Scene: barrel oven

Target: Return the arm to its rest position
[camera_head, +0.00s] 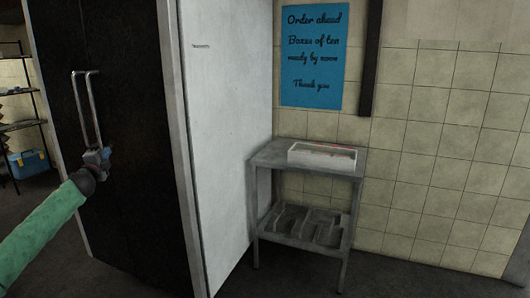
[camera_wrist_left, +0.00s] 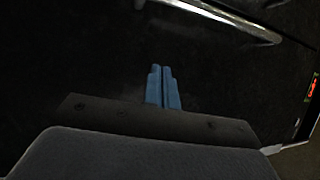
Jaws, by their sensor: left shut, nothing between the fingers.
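My left arm, in a green sleeve, comes in from the left in the head view. Its gripper (camera_head: 104,155) is in front of the black door (camera_head: 135,120), close to the lower end of the metal handle (camera_head: 83,108). In the left wrist view the two blue fingers (camera_wrist_left: 162,86) lie together, shut with nothing between them. The handle (camera_wrist_left: 225,18) crosses the top of that view, beyond the fingertips and apart from them. My right gripper is not in view.
A white side panel (camera_head: 228,130) stands beside the black door. A metal table (camera_head: 270,154) with a white box (camera_head: 320,156) stands against the tiled wall under a blue sign (camera_head: 313,55). A shelf with a blue box (camera_head: 28,163) is at far left. Floor (camera_head: 400,280) shows in front.

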